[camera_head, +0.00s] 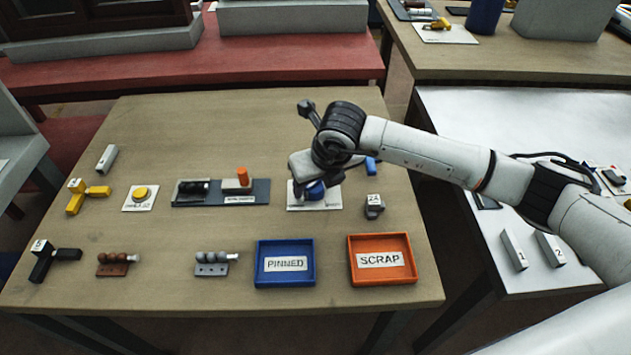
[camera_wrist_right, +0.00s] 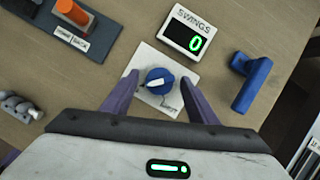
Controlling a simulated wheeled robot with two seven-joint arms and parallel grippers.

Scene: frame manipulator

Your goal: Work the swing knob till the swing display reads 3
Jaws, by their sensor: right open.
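The swing knob is a round blue knob (camera_wrist_right: 159,81) with a white pointer mark, on a white plate (camera_wrist_right: 183,65). It also shows in the head view (camera_head: 315,190), partly hidden by my right gripper. The swing display (camera_wrist_right: 195,32), labelled SWINGS, reads a green 0 in the wrist view. My right gripper (camera_wrist_right: 160,92) is open over the knob, with one purple finger on each side of it. I cannot tell whether the fingers touch it. In the head view the right gripper (camera_head: 318,180) hides the display. My left gripper is not in view.
A blue L-shaped piece (camera_wrist_right: 252,82) lies right of the knob plate. A dark base with an orange post (camera_head: 243,176) stands to the left. A blue PINNED tray (camera_head: 285,283) and an orange SCRAP tray (camera_head: 410,276) sit at the table's front. A yellow button (camera_head: 141,194) is further left.

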